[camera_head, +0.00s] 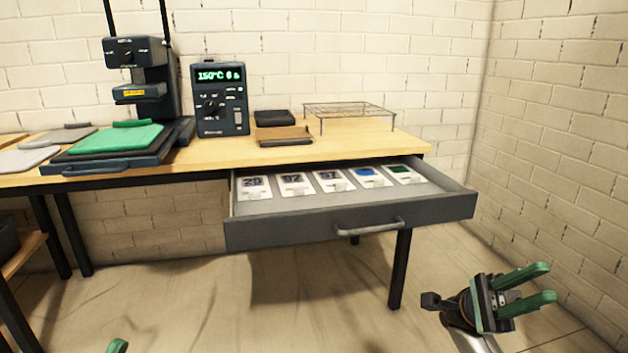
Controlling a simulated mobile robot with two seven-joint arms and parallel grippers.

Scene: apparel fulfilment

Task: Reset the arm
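My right gripper (540,286) has green fingers and is at the lower right, in front of the wall. Its fingers are apart with nothing between them. It is to the right of and below the open drawer (350,228), clear of the drawer's grey handle. Of my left gripper (118,346), only a green fingertip shows at the bottom edge, left of centre; the rest is out of frame.
The drawer sticks out from the wooden table (350,145) and holds several labelled cards (331,180). On the table are a heat press (140,90), green cloth (118,139), a control box (220,97) and a wire rack (349,109). The floor before the drawer is clear.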

